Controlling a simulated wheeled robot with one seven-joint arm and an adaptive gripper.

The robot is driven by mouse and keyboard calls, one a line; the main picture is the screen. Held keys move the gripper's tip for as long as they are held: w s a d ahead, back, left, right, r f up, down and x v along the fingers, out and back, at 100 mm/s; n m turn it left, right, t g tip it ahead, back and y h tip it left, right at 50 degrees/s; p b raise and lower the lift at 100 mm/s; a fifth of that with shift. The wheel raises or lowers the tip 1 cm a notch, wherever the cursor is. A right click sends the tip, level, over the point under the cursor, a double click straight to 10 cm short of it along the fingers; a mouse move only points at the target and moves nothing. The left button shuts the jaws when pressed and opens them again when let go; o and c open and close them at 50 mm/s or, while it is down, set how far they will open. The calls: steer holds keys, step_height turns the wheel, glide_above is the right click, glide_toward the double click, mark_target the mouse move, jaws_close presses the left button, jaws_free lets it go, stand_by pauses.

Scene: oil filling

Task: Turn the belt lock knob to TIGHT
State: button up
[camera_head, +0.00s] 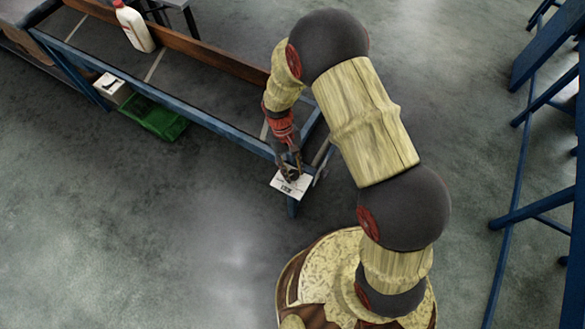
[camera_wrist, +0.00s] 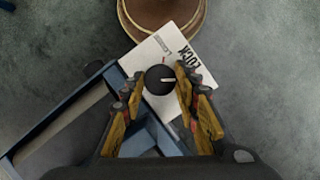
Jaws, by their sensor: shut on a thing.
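The belt lock knob (camera_wrist: 158,80) is a round black knob with a white pointer line, on a white plate (camera_wrist: 156,52) with dark lettering that includes "LOCK". In the wrist view the pointer line points right. My gripper (camera_wrist: 157,79) has one finger on each side of the knob and is shut on it. In the head view the plate (camera_head: 280,184) sits at the near corner of the blue-framed conveyor, and my gripper (camera_head: 290,168) reaches down onto it, hiding most of the knob. I cannot read the TIGHT label.
The blue conveyor frame (camera_head: 200,113) runs to the upper left. A white bottle (camera_head: 135,27) stands on it. A green bin (camera_head: 153,118) and a small white box (camera_head: 111,88) are beside its near rail. Blue frames (camera_head: 525,215) stand at the right; the floor between is clear.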

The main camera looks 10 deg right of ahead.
steer(key=shift+m+y+p, duration=0.35)
steer(key=shift+m+y, duration=0.05)
steer(key=shift+m, duration=0.7)
steer(key=o, duration=1.1)
steer(key=shift+o, duration=0.2)
steer(key=v, duration=1.2)
steer(key=shift+d, duration=0.1)
